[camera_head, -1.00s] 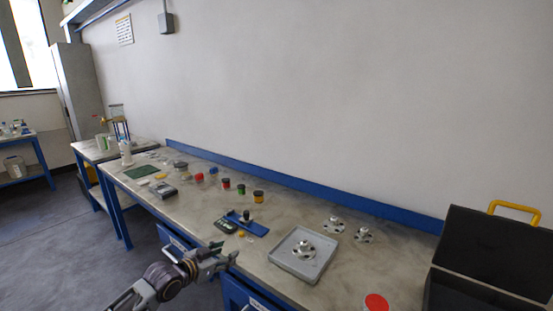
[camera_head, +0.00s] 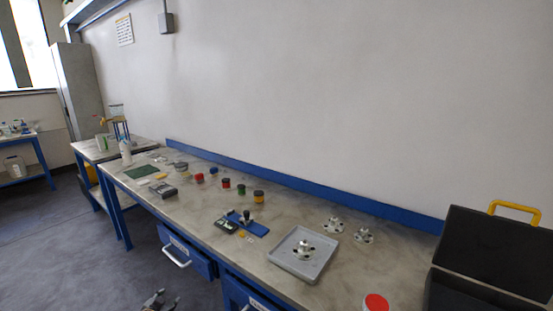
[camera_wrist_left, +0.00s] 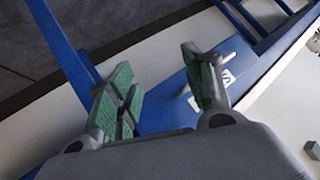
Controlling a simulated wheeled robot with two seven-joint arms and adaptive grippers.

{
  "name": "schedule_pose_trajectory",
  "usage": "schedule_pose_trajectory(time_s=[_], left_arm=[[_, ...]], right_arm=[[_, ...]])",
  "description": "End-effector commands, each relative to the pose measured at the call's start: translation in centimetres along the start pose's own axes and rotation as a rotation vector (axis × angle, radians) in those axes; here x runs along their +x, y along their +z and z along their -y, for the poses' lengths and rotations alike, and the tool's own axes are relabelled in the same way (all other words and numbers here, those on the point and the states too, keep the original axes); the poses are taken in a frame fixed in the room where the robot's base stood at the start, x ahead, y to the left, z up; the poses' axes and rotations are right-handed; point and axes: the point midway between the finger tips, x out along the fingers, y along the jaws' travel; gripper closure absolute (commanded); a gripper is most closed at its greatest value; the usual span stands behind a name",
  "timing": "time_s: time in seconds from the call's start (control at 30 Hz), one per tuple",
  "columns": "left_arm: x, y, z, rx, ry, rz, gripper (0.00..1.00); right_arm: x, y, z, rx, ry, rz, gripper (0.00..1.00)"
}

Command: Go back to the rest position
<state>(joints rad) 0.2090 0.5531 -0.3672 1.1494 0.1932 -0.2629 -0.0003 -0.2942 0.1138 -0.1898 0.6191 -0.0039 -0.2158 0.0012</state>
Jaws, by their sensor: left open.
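My left gripper (camera_head: 160,300) shows only in part at the bottom edge of the head view, below the bench front and over the dark floor. In the left wrist view its two green-padded fingers (camera_wrist_left: 167,88) stand apart with nothing between them. A blue drawer front with a white label and a metal handle (camera_wrist_left: 228,66) lies beyond the fingers. A flanged vessel (camera_head: 303,249) sits in the grey tray (camera_head: 283,262). Two more flanged parts (camera_head: 334,225) (camera_head: 364,236) stand on the bench behind the tray. My right gripper is not in view.
The long bench (camera_head: 205,222) has blue drawers (camera_head: 188,252) below its front edge. A blue stand (camera_head: 249,223), several small jars (camera_head: 258,197), a red-lidded jar (camera_head: 376,303) and an open black case (camera_head: 490,255) stand on it. The floor at left (camera_head: 70,250) is clear.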

Motion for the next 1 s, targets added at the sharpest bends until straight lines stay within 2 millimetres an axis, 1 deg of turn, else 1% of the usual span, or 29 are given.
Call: schedule_pose_trajectory(time_s=[0.03, 0.07, 0.1, 0.27, 0.3, 0.37, 0.4, 0.47, 0.5, 0.57, 0.6, 0.67, 0.7, 0.77, 0.8, 0.87, 0.9, 0.97, 1.0], left_arm=[[0.2, 2.6, -0.7, -0.001, -0.001, 0.034, 0.49], [0.2, 4.0, -0.9, 0.000, -0.002, 0.052, 0.49], [0.3, 5.8, -1.4, 0.001, -0.003, 0.075, 0.49], [-0.2, 12.8, -3.6, 0.004, 0.003, 0.168, 0.49], [-0.4, 14.6, -4.2, 0.005, 0.006, 0.191, 0.49], [-0.8, 17.1, -5.2, 0.003, 0.012, 0.226, 0.49], [-1.2, 18.8, -6.0, 0.003, 0.017, 0.250, 0.49], [-1.8, 21.2, -7.2, 0.001, 0.025, 0.285, 0.49], [-2.3, 22.8, -8.0, -0.001, 0.031, 0.308, 0.49], [-3.1, 25.1, -9.2, -0.003, 0.040, 0.343, 0.49], [-3.6, 26.7, -10.1, -0.006, 0.047, 0.366, 0.49], [-4.6, 28.9, -11.4, -0.010, 0.058, 0.401, 0.49], [-5.3, 30.4, -12.4, -0.014, 0.066, 0.423, 0.49], [-6.3, 32.5, -13.8, -0.020, 0.078, 0.456, 0.49], [-7.1, 33.9, -14.9, -0.025, 0.087, 0.478, 0.49], [-8.3, 35.8, -16.4, -0.034, 0.100, 0.509, 0.49], [-9.2, 37.1, -17.5, -0.040, 0.109, 0.531, 0.49], [-10.4, 38.8, -19.2, -0.053, 0.124, 0.561, 0.49], [-11.4, 40.0, -20.3, -0.061, 0.133, 0.581, 0.49]], right_arm=[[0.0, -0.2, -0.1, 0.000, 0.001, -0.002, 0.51], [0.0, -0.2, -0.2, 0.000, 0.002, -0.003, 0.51], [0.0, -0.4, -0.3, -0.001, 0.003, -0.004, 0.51], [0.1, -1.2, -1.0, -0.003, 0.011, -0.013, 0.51], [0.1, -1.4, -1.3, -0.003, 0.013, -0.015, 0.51], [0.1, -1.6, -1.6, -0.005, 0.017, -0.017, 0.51], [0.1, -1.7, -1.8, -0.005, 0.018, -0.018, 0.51], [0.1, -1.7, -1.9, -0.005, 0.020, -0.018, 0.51], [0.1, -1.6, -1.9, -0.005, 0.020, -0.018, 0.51], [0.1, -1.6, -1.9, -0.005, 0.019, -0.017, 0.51], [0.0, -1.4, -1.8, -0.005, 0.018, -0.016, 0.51], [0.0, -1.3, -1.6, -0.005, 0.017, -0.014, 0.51], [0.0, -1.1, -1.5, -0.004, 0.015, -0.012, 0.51], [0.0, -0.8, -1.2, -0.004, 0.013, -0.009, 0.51], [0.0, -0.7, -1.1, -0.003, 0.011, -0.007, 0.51], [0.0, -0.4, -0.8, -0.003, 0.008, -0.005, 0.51], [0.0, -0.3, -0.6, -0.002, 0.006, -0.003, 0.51], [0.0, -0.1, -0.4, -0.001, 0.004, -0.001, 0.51], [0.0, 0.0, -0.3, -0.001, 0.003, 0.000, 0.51]])
